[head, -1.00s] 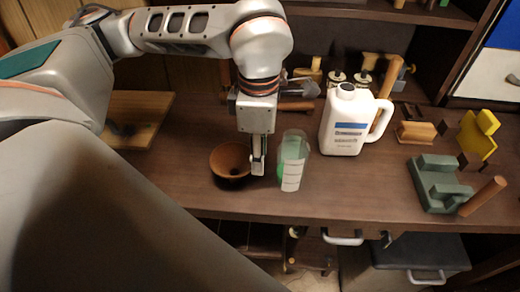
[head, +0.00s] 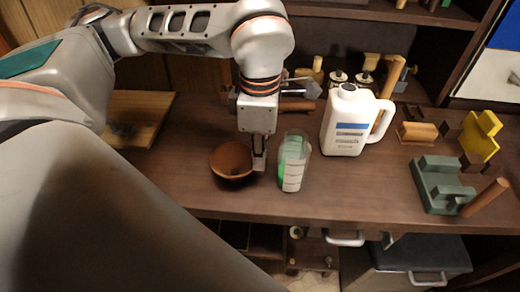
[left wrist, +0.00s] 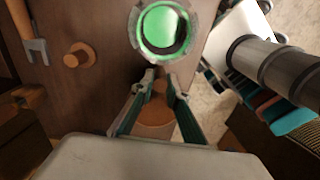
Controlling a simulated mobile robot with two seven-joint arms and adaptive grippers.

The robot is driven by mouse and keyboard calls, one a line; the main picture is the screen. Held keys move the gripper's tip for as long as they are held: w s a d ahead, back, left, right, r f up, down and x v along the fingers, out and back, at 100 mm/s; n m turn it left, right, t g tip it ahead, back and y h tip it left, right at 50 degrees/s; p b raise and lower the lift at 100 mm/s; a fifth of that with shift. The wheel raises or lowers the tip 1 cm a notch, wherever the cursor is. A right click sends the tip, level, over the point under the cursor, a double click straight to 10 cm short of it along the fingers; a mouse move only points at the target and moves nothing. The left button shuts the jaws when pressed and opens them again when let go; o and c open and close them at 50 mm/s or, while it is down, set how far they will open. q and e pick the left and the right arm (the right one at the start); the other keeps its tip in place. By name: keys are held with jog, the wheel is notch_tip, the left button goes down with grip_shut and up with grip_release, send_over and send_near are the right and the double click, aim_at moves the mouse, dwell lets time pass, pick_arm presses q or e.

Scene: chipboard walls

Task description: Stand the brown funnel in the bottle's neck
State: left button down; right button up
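The brown funnel (head: 228,157) is a wide round cone, mouth up, at the front left of the bench top. My left gripper (head: 259,166) points down at its right rim. In the left wrist view the fingertips (left wrist: 160,82) are close together with a brown part of the funnel (left wrist: 153,122) between them; they look shut on it. The bottle (head: 344,125) is a white jug with a blue label and a handle, upright on the bench to the right, its neck (head: 347,88) open at the top. My right gripper is in neither view.
A clear beaker with green contents (head: 292,164) stands between the funnel and the bottle, close to my left gripper; it also shows in the left wrist view (left wrist: 163,30). A grey-green block (head: 440,186) and a yellow piece (head: 479,137) lie right. The front edge is near.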

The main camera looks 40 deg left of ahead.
pick_arm(q)
jog(key=shift+r, duration=0.1)
jog(key=shift+r+p, duration=0.35)
jog(key=shift+r, duration=0.2)
jog(key=shift+r+p, duration=0.6)
jog(key=shift+r, duration=0.5)
jog(key=shift+r+p, duration=0.7)
jog(key=shift+r, duration=0.55)
